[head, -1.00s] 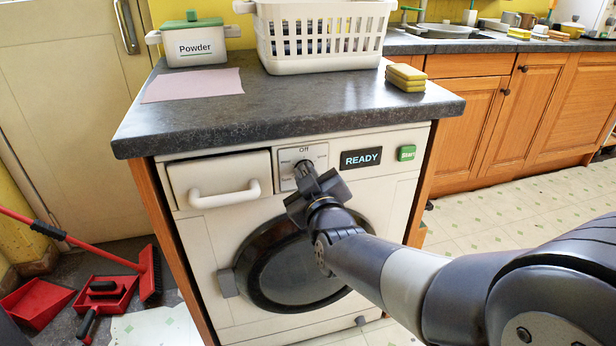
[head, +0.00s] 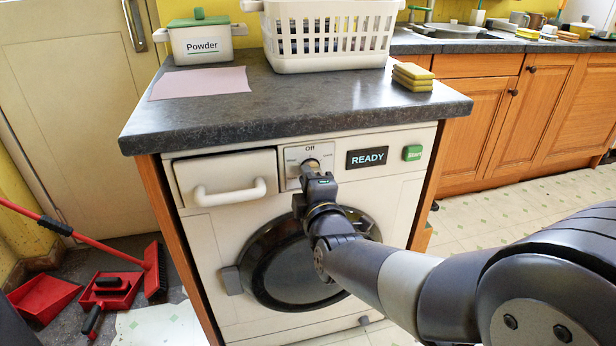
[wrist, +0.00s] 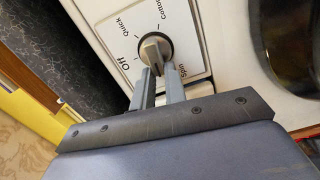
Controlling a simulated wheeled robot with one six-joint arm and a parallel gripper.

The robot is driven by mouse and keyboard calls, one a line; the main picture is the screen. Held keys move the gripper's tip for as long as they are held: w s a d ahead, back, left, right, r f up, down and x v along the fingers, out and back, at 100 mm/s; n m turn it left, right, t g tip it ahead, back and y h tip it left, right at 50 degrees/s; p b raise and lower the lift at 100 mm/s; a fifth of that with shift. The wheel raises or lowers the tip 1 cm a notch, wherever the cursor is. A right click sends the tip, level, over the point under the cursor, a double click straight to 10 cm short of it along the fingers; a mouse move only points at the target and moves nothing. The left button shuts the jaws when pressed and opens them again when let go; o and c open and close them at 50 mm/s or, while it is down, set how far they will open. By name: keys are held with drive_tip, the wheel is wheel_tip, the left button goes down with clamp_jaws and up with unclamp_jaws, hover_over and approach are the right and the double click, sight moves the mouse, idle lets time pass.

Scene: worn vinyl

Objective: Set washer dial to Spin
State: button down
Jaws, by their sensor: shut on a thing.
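The washer (head: 210,245) stands under the dark counter. Its dial (wrist: 154,48) is a grey knob on a white panel marked Off, Quick, Cotton and Spin in the wrist view. My gripper (wrist: 157,72) is shut on the dial, one finger on each side of its raised ridge. The Spin label lies just right of the fingers. I cannot tell which end of the ridge is the pointer. In the head view, my gripper (head: 311,172) hides most of the dial; the Off label shows above it.
A READY display (head: 367,158) and a green Start button (head: 412,153) are right of the dial. The detergent drawer (head: 224,178) with its handle is close on the left.

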drive_tip(key=shift+d+f+n, duration=0.1)
drive_tip(key=shift+f+n, duration=0.1)
drive_tip(key=shift+n, duration=0.95)
drive_tip(key=shift+a+f+n, duration=0.1)
drive_tip(key=shift+f+n, duration=0.05)
drive_tip(key=shift+n, duration=1.05)
drive_tip(key=shift+d+f+n, duration=0.1)
drive_tip(key=shift+f+n, duration=0.1)
drive_tip(key=shift+n, duration=0.95)
drive_tip(key=c, duration=1.4)
unclamp_jaws()
drive_tip(key=shift+c, duration=0.2)
drive_tip(key=p+v, duration=0.2)
drive_tip(key=v, duration=0.8)
drive_tip(key=shift+s+p, duration=0.3)
drive_tip(key=shift+s, duration=0.05)
